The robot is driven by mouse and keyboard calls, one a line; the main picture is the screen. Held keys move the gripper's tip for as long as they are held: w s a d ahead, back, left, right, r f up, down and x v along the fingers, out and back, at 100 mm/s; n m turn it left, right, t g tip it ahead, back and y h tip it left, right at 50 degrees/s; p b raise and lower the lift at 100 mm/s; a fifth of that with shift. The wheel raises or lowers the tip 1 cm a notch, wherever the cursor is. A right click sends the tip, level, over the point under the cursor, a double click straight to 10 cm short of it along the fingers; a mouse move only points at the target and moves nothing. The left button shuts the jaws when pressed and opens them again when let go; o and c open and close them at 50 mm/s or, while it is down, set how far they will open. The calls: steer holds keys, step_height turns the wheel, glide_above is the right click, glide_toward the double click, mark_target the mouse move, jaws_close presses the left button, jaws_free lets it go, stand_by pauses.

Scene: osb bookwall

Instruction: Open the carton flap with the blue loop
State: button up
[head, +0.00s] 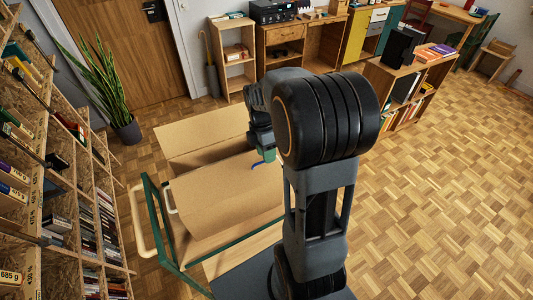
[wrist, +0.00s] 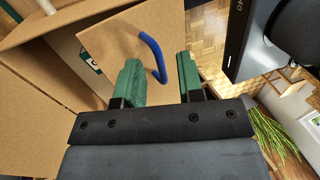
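The cardboard carton (head: 225,195) stands in front of me with large flaps raised or spread. The blue loop (wrist: 152,50) is fixed to a carton flap (wrist: 115,35) in the wrist view; a small part of the loop (head: 257,164) shows in the head view beside my gripper. My gripper (wrist: 160,62) has green fingers, set apart with nothing clamped. The loop's lower end appears between the fingers in the picture; whether it lies between them in depth I cannot tell. In the head view my gripper (head: 266,156) is over the carton, partly hidden by my arm.
A green frame (head: 152,212) with a cream handle (head: 140,222) stands at the carton's near left. A bookwall (head: 60,180) lines the left. A potted plant (head: 105,90) stands by the door. A low bookshelf (head: 405,95) is behind right. Parquet floor at right is clear.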

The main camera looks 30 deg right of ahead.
steer(key=shift+s+f, duration=0.1)
steer(key=shift+f, duration=0.3)
steer(key=shift+c, duration=0.5)
jaws_close()
